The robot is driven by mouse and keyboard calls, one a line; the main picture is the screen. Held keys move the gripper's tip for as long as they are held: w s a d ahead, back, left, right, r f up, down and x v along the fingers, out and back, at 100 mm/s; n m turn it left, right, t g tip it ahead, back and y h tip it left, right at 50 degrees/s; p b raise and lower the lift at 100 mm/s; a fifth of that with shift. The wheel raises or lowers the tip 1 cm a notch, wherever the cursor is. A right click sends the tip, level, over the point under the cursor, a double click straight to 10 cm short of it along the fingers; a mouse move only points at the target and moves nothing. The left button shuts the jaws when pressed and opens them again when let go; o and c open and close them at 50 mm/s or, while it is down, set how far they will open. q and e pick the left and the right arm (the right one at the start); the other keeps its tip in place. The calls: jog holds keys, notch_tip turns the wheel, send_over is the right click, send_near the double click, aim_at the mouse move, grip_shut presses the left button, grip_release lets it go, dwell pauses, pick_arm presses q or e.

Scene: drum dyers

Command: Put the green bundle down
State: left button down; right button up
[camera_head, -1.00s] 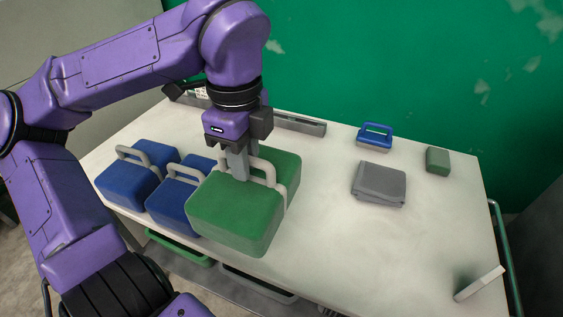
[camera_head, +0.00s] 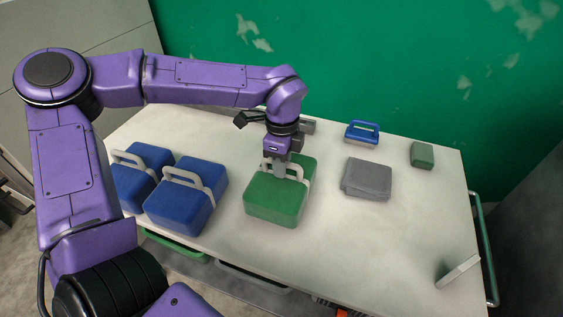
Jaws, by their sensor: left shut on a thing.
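The green bundle (camera_head: 272,204) is a soft-edged green block with a pale grey strap and handle, at the middle of the white table (camera_head: 380,240). My left gripper (camera_head: 280,172) comes down from above and is shut on its handle. The bundle looks level and is at or just above the tabletop; I cannot tell whether it touches. My right gripper is not in view.
Two blue bundles (camera_head: 188,208) (camera_head: 134,186) with grey handles stand to the left. A pale upright plate (camera_head: 459,270) stands front right. The front right is mostly clear.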

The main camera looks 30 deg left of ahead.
pick_arm(q)
jog(key=shift+a+f, duration=0.1)
jog(key=shift+f, duration=0.2)
jog(key=shift+f, duration=0.2)
jog(key=c, duration=1)
grip_release()
